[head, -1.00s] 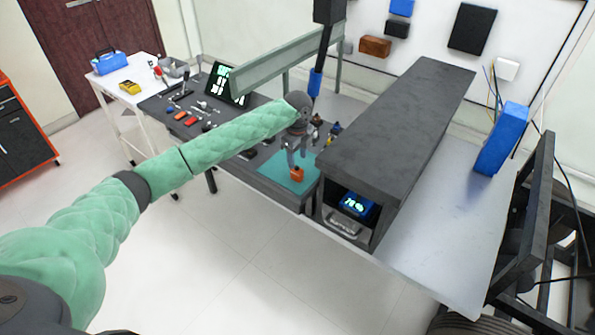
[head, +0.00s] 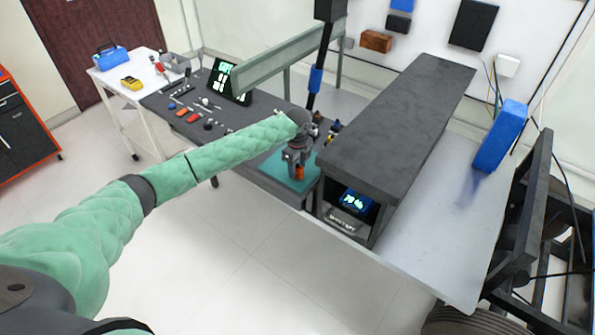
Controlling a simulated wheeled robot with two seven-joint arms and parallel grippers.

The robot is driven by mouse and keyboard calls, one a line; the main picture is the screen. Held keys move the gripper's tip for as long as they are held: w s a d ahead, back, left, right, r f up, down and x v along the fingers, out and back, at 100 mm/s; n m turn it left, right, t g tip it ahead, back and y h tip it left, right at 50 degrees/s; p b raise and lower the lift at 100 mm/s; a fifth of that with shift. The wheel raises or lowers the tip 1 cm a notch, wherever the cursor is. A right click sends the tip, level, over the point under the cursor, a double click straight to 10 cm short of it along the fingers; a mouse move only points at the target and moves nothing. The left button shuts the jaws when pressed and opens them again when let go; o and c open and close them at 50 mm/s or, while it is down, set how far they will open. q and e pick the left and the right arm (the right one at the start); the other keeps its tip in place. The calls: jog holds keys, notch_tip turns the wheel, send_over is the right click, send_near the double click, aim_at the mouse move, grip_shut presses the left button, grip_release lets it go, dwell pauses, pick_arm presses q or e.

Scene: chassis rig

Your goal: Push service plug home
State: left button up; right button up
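A small orange block (head: 299,173), which looks like the service plug, is on the teal mat (head: 274,168) at the right end of the dark bench. My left gripper (head: 298,171) points down at it, with its fingers low around or right beside the block. The gripper hides part of the block, and I cannot tell whether the fingers are closed on it. My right gripper is not in view. No socket for the plug can be made out clearly.
A dark raised housing (head: 400,120) stands just right of the mat, with a lit blue display unit (head: 353,200) in its open end. A green rail (head: 275,62) runs behind my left arm. Tools (head: 195,116) lie on the bench.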

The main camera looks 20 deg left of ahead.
pick_arm(q)
grip_shut()
